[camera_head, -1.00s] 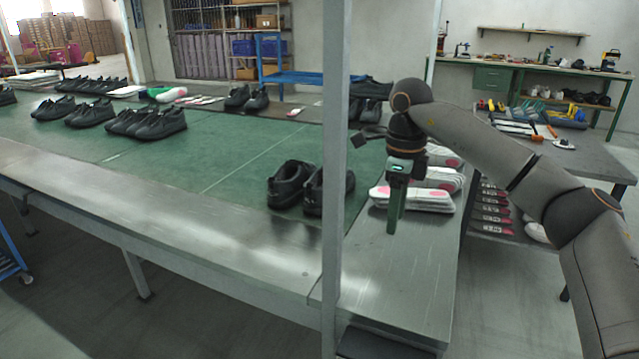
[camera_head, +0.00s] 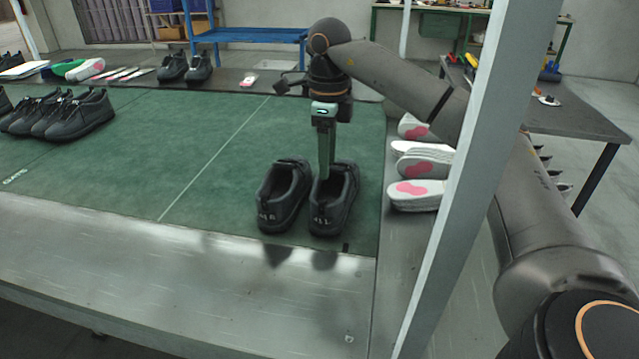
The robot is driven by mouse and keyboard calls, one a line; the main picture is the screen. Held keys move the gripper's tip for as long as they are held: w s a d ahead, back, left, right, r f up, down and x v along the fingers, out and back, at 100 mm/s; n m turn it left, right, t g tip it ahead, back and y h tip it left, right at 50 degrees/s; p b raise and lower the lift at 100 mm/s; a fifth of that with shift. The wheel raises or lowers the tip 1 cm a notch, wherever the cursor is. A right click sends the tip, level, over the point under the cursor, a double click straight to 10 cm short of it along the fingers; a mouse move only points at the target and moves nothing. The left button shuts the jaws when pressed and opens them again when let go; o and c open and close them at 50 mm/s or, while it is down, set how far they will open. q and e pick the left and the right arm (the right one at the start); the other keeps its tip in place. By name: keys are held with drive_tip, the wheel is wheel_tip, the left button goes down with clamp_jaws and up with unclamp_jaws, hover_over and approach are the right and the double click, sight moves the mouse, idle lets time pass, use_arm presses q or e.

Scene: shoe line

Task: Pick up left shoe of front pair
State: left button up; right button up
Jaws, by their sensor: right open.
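The front pair of black shoes stands on the green mat (camera_head: 215,180) near its front right corner, heels toward me. The left shoe (camera_head: 282,197) is clear of any gripper. The right shoe (camera_head: 334,205) stands beside it with a small gap between them. My right gripper (camera_head: 325,172) points down over the right shoe, its fingers at or just above the shoe's opening. The jaws are open, though the fingers overlap in this view. I cannot tell if they touch the shoe. My left gripper is not in view.
A grey post (camera_head: 478,185) stands in front of my right arm. White and pink insoles (camera_head: 418,193) lie in stacks right of the mat. More black shoes (camera_head: 75,116) stand at the left, and another pair (camera_head: 185,67) at the back. The middle of the mat is clear.

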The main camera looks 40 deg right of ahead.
sight(323, 198)
wheel_tip(323, 198, down, 6)
drive_tip(key=shift+s+f+b, duration=0.1)
drive_tip(key=shift+f+b, duration=0.15)
drive_tip(key=shift+b, duration=0.45)
drive_tip(key=shift+a+f, duration=0.1)
drive_tip(key=shift+f, duration=0.45)
drive_tip(key=f, duration=0.2)
drive_tip(key=a+f+b, duration=0.1)
drive_tip(key=f, duration=0.1)
drive_tip(key=shift+f, duration=0.4)
drive_tip(key=shift+c, duration=0.4)
clamp_jaws()
